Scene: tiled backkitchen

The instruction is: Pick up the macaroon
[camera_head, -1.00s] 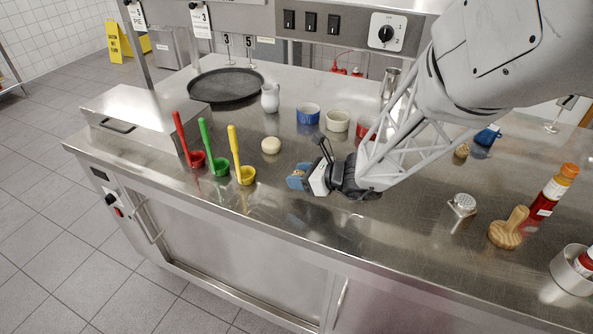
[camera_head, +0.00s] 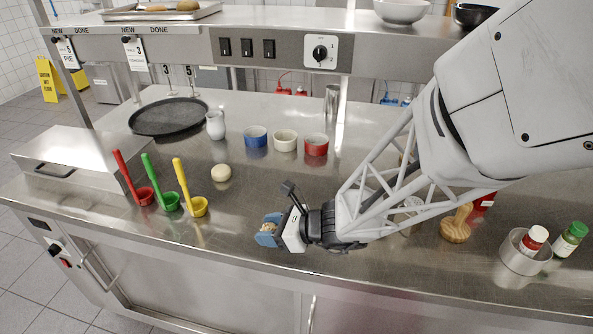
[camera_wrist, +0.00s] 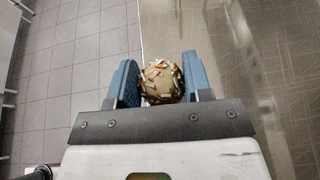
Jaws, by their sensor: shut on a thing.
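The macaroon (camera_wrist: 161,84) is a round tan piece with white, orange and brown sprinkles, seen from above in the wrist view. My gripper (camera_head: 268,229) is shut on it, with one blue finger on each side. In the head view only a small bit of the macaroon (camera_head: 268,228) shows between the fingers. My gripper is by the front edge of the steel counter (camera_head: 240,215); its height over the counter is hard to tell.
A pale round bun (camera_head: 221,172) lies behind my gripper. Red, green and yellow ladles (camera_head: 198,206) stand to its left. Blue, white and red ramekins (camera_head: 285,140) stand farther back. A wooden press (camera_head: 456,226) and a metal pot (camera_head: 524,252) are at right.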

